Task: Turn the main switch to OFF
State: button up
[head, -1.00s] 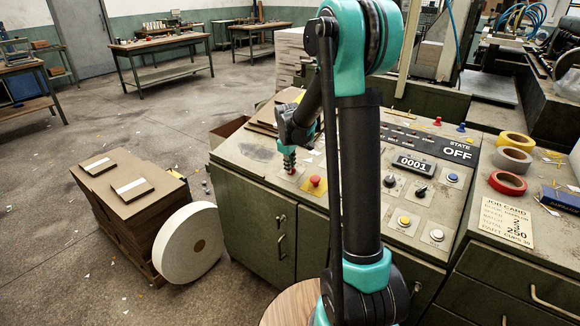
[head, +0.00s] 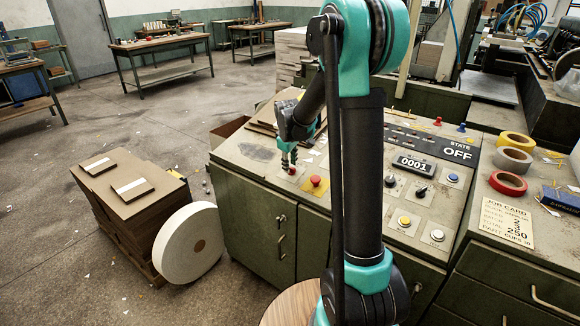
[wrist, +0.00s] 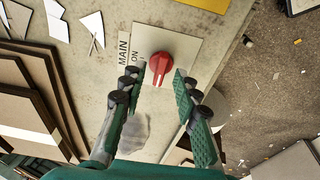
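The main switch is a red knob (wrist: 160,67) on a pale plate marked MAIN and ON, seen in the wrist view. A pale line on the knob runs toward the bottom of the picture. My gripper (wrist: 161,75) is open, with one finger on each side of the knob and visible gaps between. In the head view my gripper (head: 289,163) points down at the left part of the control panel (head: 240,150), just above the red knob (head: 291,171), which it partly covers.
A red mushroom button (head: 315,181) stands just right of my gripper on the panel. Stacked boards (wrist: 25,95) lie left of the knob in the wrist view. The panel edge is to the right there.

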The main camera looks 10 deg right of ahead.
jog(key=v, duration=1)
jog(key=shift+r, duration=0.3)
jog(key=s+d+f+m, duration=0.1)
jog(key=s+f+m, duration=0.2)
jog(key=s, duration=0.6)
jog(key=s+d+f+m, duration=0.2)
jog(key=s+f, duration=0.3)
jog(key=s, duration=0.5)
jog(key=s+d+f+m+t, duration=0.1)
jog(key=s+f+m, duration=0.3)
jog(key=s, duration=0.5)
jog(key=shift+s+d+f+y, duration=0.3)
jog(key=shift+d+f+y, duration=0.1)
jog(key=shift+d+f, duration=0.15)
